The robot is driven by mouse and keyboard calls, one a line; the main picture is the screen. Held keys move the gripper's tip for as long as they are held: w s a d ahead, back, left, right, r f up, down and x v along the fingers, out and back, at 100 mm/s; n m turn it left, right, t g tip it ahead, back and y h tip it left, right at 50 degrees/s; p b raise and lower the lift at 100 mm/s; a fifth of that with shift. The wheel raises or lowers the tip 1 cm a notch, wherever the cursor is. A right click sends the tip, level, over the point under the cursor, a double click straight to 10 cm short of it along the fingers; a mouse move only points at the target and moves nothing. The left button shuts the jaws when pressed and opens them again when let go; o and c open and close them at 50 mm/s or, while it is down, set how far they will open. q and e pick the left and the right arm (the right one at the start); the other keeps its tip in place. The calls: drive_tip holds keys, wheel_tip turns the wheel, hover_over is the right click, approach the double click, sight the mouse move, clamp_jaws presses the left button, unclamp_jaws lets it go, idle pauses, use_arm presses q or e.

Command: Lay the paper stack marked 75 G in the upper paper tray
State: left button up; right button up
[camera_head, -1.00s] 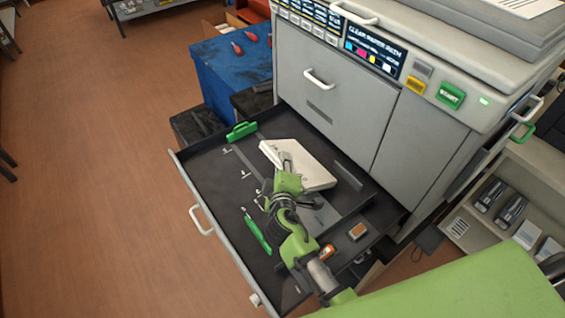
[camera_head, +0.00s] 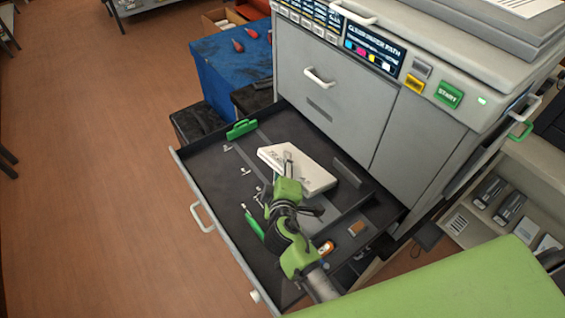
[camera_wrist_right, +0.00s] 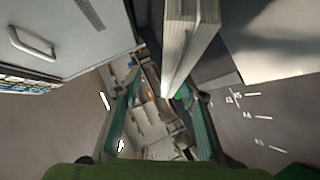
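The white paper stack (camera_head: 318,175) is over the pulled-out paper tray (camera_head: 222,185) of the printer, near its middle. Faint print shows on its top; I cannot read it clearly. My right gripper (camera_head: 288,157) has one finger on top of the stack. In the right wrist view the stack (camera_wrist_right: 190,40) shows its layered edge, and the fingers (camera_wrist_right: 160,88) hold its near end between them. The tray floor with its size marks lies to the right in that view. I cannot tell whether the stack touches the tray floor. My left gripper is not in view.
A green guide (camera_head: 242,129) stands at the tray's far left end, another green guide (camera_head: 253,224) near the front. An orange item (camera_head: 326,248) and a small brown block (camera_head: 357,228) lie at the right. The printer front (camera_head: 330,90) rises behind the tray.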

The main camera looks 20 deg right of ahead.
drive_tip(key=shift+v, duration=1.4)
drive_tip(key=shift+w+r+p, duration=0.1)
drive_tip(key=shift+r+p, duration=0.05)
drive_tip(key=shift+p, duration=0.15)
